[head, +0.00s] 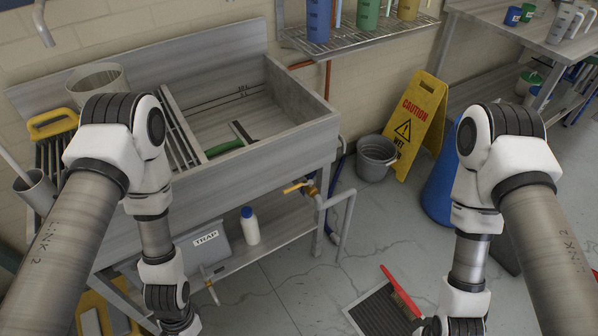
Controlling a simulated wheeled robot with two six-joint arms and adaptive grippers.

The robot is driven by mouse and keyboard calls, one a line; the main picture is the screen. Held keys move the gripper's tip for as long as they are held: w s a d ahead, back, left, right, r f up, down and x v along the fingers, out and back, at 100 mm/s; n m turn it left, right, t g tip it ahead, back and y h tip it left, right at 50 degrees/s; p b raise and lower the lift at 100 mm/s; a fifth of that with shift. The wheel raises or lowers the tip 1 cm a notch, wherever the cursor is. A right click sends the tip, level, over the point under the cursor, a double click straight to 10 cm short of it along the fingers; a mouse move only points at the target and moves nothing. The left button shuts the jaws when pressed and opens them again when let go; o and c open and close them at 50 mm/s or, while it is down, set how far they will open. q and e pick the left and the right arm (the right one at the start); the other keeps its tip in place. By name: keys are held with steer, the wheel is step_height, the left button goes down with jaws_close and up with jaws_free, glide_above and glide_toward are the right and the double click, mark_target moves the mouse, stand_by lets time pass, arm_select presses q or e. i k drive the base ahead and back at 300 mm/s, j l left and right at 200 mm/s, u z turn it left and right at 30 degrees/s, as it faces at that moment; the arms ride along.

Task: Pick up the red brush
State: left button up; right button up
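The red brush (401,292) has a long red body with pale bristles along one side. It lies low at the bottom right of the middle, on or just over a dark ribbed floor grate or mat (374,314). Its lower end comes close to my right wrist in the picture; whether they touch I cannot tell. My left arm comes down on the left in front of the sink and my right arm on the right. Both grippers are below the picture's lower edge, so their fingers are hidden.
A metal sink (262,156) stands at the left, with a white bottle (249,228) on its lower shelf. A yellow caution sign (416,120), grey bucket (376,160) and blue container (440,190) stand behind. The concrete floor (290,285) is clear between sink and grate.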

mark_target(399, 290)
steer(key=j+z, duration=0.1)
steer(key=z, duration=0.35)
steer(key=j+z, duration=0.15)
steer(key=z, duration=0.3)
steer(key=j+z, duration=0.2)
steer(key=z, duration=0.25)
